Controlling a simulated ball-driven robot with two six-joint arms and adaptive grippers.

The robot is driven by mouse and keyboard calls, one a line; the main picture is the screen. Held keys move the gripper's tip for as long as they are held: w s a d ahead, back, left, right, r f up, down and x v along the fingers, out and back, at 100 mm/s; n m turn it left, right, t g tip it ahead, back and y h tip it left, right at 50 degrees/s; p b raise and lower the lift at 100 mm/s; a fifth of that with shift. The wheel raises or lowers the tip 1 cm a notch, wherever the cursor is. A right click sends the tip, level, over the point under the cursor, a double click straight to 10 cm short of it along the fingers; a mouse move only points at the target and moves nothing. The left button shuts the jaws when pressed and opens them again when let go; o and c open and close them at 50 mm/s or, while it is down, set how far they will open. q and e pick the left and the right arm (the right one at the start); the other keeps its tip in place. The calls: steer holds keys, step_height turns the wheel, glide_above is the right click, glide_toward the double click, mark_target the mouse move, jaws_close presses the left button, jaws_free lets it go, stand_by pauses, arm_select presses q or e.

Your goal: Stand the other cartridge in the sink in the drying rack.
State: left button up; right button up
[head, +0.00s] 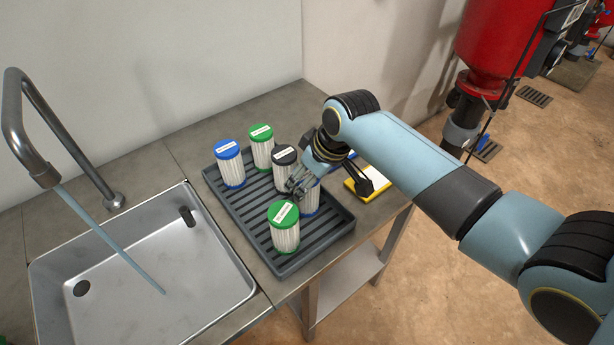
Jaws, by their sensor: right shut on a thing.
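The dark drying rack (334,234) stands on the counter right of the sink. Upright in it are a blue-capped cartridge (231,170), a green-capped cartridge (262,150), a black-capped cartridge (284,173) and a nearer green-capped cartridge (286,235). My right gripper (299,186) is over the rack's right part, shut on a white pleated cartridge with a blue lower end (311,200). The gripper hides its top. It looks upright at the rack; I cannot tell whether it touches the slats. The metal sink (150,285) shows no cartridge. My left gripper is out of view.
Blue-grey water runs from the tap (45,130) into the sink. A yellow-edged board (375,184) lies on the counter behind my right wrist. A red tank (500,45) stands beyond the counter. The counter's right edge is close to the rack.

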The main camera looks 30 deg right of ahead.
steer(key=shift+f, duration=0.1)
steer(key=o, duration=1.3)
steer(key=shift+c, duration=0.2)
steer(key=v, duration=1.2)
steer(key=shift+p, duration=0.35)
